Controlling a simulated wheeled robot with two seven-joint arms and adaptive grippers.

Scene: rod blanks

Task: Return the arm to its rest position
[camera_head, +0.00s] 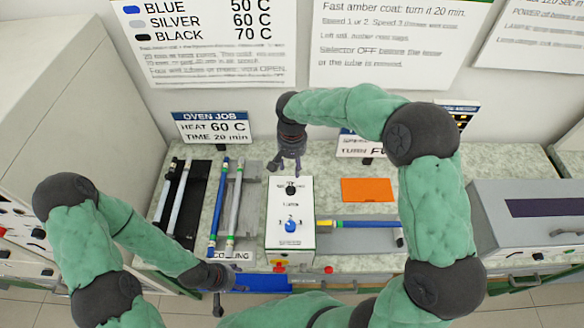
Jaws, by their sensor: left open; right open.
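My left gripper (219,306) hangs low in front of the bench's front edge, below the cooling rack. It is small and dark in this view, and I see nothing held in it. My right gripper (288,166) is open and empty. It points down over the back end of a white control box (289,250) with a black knob and a blue knob. My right arm arches over the right part of the bench and hides some of it.
A blue rod (219,205) and a silver rod (235,208) lie on the rack marked COOLING. More rods lie in a dark tray (165,205) to the left. A blue rod (365,224) lies right of the box, near an orange pad (367,190). Grey machines flank the bench.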

